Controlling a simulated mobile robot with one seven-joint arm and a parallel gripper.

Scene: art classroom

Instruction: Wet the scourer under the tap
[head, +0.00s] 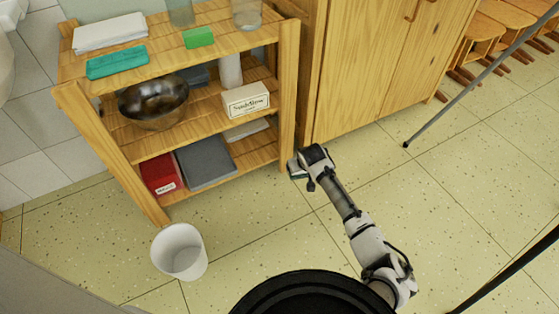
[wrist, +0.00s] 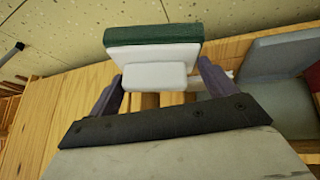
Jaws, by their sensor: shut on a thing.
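My gripper (head: 299,168) is beside the right front post of the wooden shelf unit, above the floor. In the wrist view my gripper (wrist: 160,78) is shut, with its two fingers on either side of a block with a dark green layer and white layers. This block looks like the scourer (wrist: 153,38). In the head view the held block is small and mostly hidden by the gripper. The tap is not visible. A white rounded edge at the far left, possibly a basin (head: 5,70), is cut off by the frame.
The shelf unit (head: 75,93) bears a metal bowl (head: 154,101), a teal pack (head: 117,62), a green block (head: 198,37) and boxes. A white bin (head: 180,252) stands before it. A wooden cupboard (head: 355,70) is right of it. Floor around my arm is clear.

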